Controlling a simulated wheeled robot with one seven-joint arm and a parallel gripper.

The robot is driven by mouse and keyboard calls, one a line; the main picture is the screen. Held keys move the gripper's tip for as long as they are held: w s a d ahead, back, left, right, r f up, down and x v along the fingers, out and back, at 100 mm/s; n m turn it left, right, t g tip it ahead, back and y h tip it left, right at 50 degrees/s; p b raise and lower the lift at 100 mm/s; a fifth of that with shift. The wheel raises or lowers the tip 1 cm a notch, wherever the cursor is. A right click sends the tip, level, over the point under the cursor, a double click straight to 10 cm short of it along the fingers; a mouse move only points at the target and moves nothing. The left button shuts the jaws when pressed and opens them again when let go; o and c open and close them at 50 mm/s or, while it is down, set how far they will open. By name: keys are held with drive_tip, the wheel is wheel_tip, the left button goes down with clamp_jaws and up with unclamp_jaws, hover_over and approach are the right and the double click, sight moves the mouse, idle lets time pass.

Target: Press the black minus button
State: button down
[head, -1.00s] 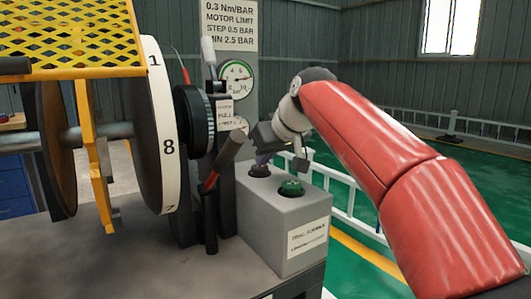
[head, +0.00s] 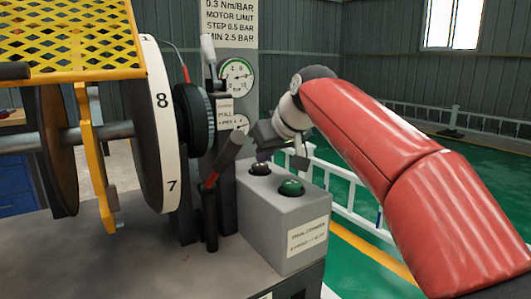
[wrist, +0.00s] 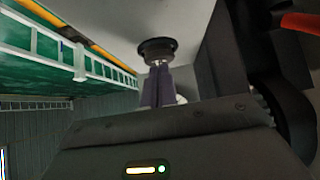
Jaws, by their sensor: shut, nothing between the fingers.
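The black button (head: 260,168) sits on top of the grey control box, behind the green button (head: 291,187). In the wrist view the black button (wrist: 157,48) is a dark round cap on a wider collar. My gripper (head: 263,157) is over the black button in the head view, its dark fingers pointing down at it. In the wrist view my gripper (wrist: 157,68) has its fingers together, tips at the button's face. I cannot tell whether they touch it. No minus mark is readable on the button.
The grey control box (head: 285,225) stands on a bench (head: 125,255). To its left are a dark lever (head: 228,155), a numbered white-rimmed wheel (head: 162,135) and a yellow mesh guard (head: 70,40). A gauge (head: 237,77) is behind. A white railing (head: 350,205) runs to the right.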

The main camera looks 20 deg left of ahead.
wheel_tip(320, 180, up, 3)
drive_tip(key=shift+r+p, duration=0.1)
drive_tip(key=shift+p, duration=0.65)
drive_tip(key=v, duration=0.9)
drive_tip(key=shift+s+d, duration=0.2)
drive_tip(key=shift+d, duration=0.1)
